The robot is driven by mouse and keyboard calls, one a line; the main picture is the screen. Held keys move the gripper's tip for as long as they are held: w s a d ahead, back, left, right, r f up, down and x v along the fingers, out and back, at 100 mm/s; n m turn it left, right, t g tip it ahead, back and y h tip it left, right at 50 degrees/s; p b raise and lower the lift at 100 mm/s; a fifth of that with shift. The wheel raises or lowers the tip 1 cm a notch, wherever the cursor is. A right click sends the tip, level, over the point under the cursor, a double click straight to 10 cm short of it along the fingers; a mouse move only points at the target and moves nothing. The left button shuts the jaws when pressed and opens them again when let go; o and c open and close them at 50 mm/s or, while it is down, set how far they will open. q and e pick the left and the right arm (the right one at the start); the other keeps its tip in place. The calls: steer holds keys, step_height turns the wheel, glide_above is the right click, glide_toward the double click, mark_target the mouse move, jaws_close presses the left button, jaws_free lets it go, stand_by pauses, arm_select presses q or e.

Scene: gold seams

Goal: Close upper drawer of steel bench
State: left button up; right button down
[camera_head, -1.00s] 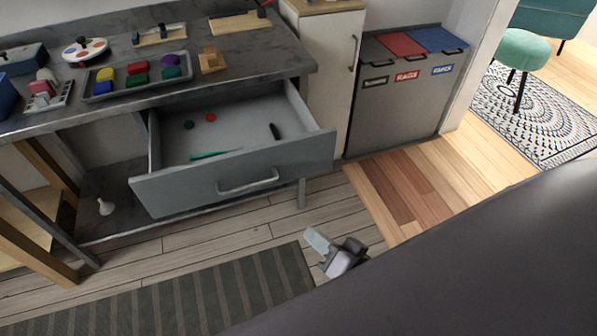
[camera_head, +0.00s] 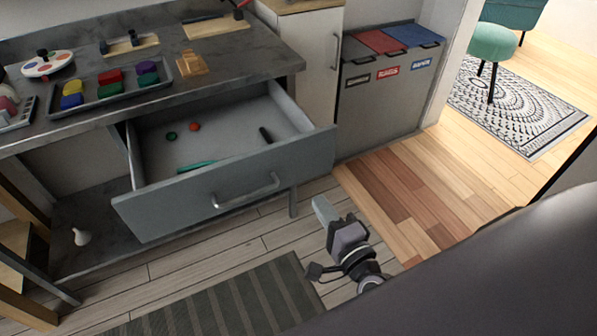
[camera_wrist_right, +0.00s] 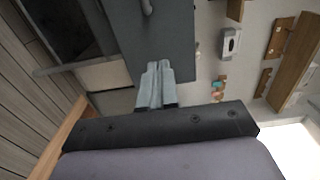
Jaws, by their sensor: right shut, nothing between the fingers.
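The steel bench (camera_head: 255,62) stands at the left with its upper drawer (camera_head: 170,204) pulled well out. The drawer front is grey with a bar handle (camera_head: 247,191). Inside lie a green round thing, a red round thing, a dark object and a teal stick. My right gripper (camera_head: 322,207) is shut and empty, low in front of and to the right of the drawer, apart from it. In the right wrist view its fingers (camera_wrist_right: 156,85) are together, with the grey drawer front (camera_wrist_right: 160,40) beyond them. My left gripper is not in view.
A tray (camera_head: 115,97) of coloured blocks and a wooden piece (camera_head: 192,64) are on the bench top. A white cabinet (camera_head: 310,50) and a grey bin unit (camera_head: 380,110) stand right of the bench. A striped mat (camera_head: 215,305) lies on the floor in front.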

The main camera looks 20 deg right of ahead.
glide_toward(292, 163)
steer(key=w, duration=0.5)
steer(key=shift+w, duration=0.15)
steer(key=shift+w+a+f, duration=0.1)
steer(key=shift+w, duration=0.65)
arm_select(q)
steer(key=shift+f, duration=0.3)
arm_select(e)
steer(key=shift+w, duration=0.1)
